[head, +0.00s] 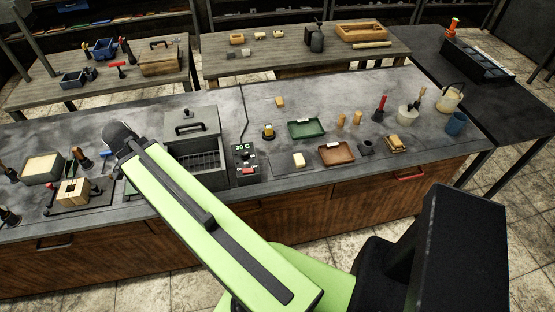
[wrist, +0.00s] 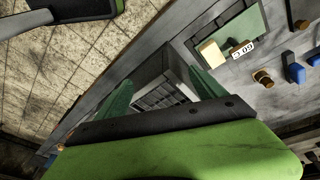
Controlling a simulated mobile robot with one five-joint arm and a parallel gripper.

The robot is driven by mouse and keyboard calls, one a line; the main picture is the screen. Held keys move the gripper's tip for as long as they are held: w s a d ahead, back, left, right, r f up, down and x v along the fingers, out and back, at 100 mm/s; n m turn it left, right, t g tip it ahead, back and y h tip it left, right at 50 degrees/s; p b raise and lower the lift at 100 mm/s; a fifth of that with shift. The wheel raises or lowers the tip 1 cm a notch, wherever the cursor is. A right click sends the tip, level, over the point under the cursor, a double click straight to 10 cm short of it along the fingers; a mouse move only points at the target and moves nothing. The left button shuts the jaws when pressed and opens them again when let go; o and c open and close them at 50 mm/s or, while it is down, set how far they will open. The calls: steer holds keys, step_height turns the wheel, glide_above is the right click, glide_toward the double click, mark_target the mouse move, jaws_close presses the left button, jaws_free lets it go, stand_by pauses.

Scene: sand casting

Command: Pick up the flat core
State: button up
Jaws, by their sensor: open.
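I cannot tell for sure which piece is the flat core. Small pale or tan blocks show in several places. One pale block (wrist: 212,53) lies on a green board in the wrist view, beside a small display. In the head view the dark arm end shows, but the fingers are hidden.
The grated box (head: 196,160) with its lid stands mid-counter, with a 20 C control unit (head: 245,162) right of it. A green tray (head: 306,128), a brown tray (head: 336,153) and a blue cup (head: 456,123) are to the right. My arm covers part of the left counter.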

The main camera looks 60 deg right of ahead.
steer(key=s+d+r+m+g, duration=0.15)
steer(key=s+d+m, duration=0.45)
steer(key=d, duration=0.7)
steer(key=m+g+p, duration=0.2)
steer(key=m, duration=0.4)
glide_toward(299, 159)
steer(key=b+x, duration=0.1)
steer(key=b, duration=0.2)
steer(key=b+x, duration=0.1)
steer(key=b, duration=0.3)
steer(key=b+x, duration=0.1)
steer(key=b, duration=0.3)
steer(key=shift+s+a+f+t, duration=0.1)
steer(key=shift+a+f+t, duration=0.15)
steer(key=shift+a+f, duration=0.1)
steer(key=shift+s+d+f, duration=0.1)
steer(key=shift+d+f, duration=0.05)
steer(key=b+x, duration=0.5)
steer(key=shift+d, duration=0.35)
steer(key=shift+s+r, duration=0.1)
steer(key=shift+r, duration=0.1)
steer(key=shift+c, duration=0.4)
